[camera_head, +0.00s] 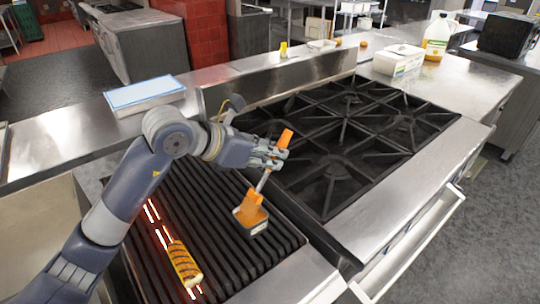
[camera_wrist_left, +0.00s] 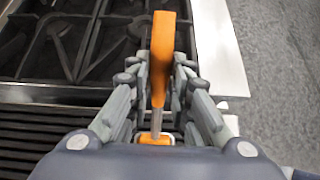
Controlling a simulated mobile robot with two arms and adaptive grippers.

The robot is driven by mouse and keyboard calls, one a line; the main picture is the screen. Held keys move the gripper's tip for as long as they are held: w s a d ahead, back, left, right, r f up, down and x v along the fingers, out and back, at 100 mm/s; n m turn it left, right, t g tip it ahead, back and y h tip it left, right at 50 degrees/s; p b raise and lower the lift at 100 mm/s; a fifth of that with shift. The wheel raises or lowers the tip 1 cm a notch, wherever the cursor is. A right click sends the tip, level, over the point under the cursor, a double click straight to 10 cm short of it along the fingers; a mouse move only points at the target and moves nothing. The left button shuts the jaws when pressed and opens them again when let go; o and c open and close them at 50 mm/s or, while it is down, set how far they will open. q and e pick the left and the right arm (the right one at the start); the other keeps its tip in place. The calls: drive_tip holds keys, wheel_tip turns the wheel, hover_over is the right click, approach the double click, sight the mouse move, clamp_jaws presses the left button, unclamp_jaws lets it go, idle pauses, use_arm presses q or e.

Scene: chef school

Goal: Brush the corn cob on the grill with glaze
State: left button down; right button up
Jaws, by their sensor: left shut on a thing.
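The corn cob (camera_head: 184,263), yellow with dark grill marks, lies on the black ribbed grill (camera_head: 225,262) in the lower part of the head view. My left gripper (camera_head: 270,155) is shut on a brush with an orange handle (camera_head: 285,138) and holds it above the grill, up and to the right of the corn. The orange handle fills the middle of the left wrist view (camera_wrist_left: 161,60). My right gripper is not in view.
A black gas stovetop (camera_head: 345,150) adjoins the grill on the right. Red glowing lines show between the grill bars beside the corn. A white tray (camera_head: 145,94), a white box (camera_head: 398,60) and a jug (camera_head: 437,38) stand on the counters behind.

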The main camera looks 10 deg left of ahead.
sight(282, 137)
use_arm(q)
drive_tip(key=shift+r+p, duration=1.4)
drive_tip(key=shift+r, duration=1.4)
